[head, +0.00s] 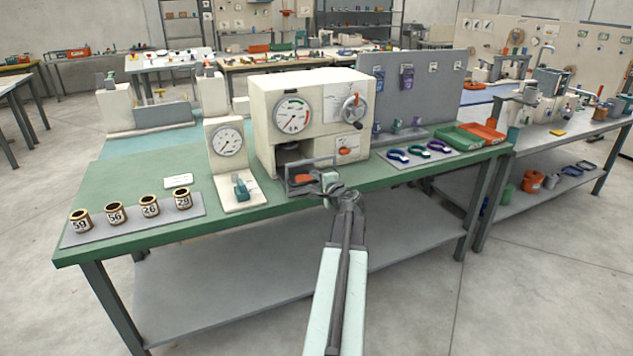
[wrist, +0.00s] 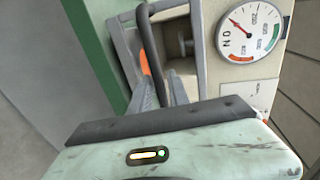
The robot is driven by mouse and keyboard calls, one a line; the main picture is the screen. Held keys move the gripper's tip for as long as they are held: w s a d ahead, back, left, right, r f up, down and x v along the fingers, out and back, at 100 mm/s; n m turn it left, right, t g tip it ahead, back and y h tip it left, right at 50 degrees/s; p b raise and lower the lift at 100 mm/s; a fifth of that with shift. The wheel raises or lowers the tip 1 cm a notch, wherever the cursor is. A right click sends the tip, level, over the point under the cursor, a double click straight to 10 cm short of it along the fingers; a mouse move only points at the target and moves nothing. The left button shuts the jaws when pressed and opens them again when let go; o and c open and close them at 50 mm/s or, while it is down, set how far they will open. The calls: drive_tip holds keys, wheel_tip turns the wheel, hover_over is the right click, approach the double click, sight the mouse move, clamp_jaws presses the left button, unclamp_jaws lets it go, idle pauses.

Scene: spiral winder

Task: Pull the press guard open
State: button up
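The press (head: 268,142) is a cream box with dials on the green bench; its dial face also shows in the wrist view (wrist: 205,60). The press guard (head: 292,168) is a grey frame at the low opening in its lower left front. In the wrist view the guard's grey frame (wrist: 124,42) carries a dark curved handle (wrist: 148,35). My gripper (head: 330,184) is at the right part of the guard. In the wrist view my gripper's fingers (wrist: 160,88) lie on either side of the handle, very near it. Whether they press on it cannot be told.
A small gauge stand (head: 222,165) stands left of the press, with a tray (head: 140,229) of numbered cups further left. A tool mat (head: 418,157) and a green bin (head: 459,138) are to the right. The floor before the bench is clear.

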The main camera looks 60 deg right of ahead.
drive_tip(key=p+v, duration=0.1)
drive_tip(key=v, duration=0.7)
drive_tip(key=shift+p, duration=0.3)
drive_tip(key=shift+f, duration=0.1)
drive_tip(key=w+a+f+n+g+y+p, duration=0.1)
drive_tip(key=w+a+f+n+y+p, duration=0.2)
drive_tip(key=w+a, duration=0.6)
drive_tip(key=w+a+f+n+y, duration=0.1)
drive_tip(key=w+a+n+y, duration=0.5)
drive_tip(key=a, duration=0.5)
drive_tip(key=w+a+f+n+g+y+p, duration=0.1)
drive_tip(key=w+a+n+p, duration=0.15)
drive_tip(key=w+a, duration=0.7)
drive_tip(key=a+f+n+g+y+p, duration=0.25)
drive_tip(key=a+n+g, duration=0.45)
drive_tip(key=a, duration=1.5)
drive_tip(key=s+a+n+g+h+p, duration=0.1)
drive_tip(key=s+a+n, duration=0.1)
drive_tip(key=a, duration=0.5)
drive_tip(key=s+a+f+n+g+h+p, duration=0.1)
drive_tip(key=s+a+n+g+h, duration=0.1)
drive_tip(key=a, duration=0.6)
drive_tip(key=s+n, duration=0.1)
drive_tip(key=n, duration=0.1)
drive_tip(key=shift+s+a+n+g, duration=0.3)
drive_tip(key=shift+s+n, duration=0.05)
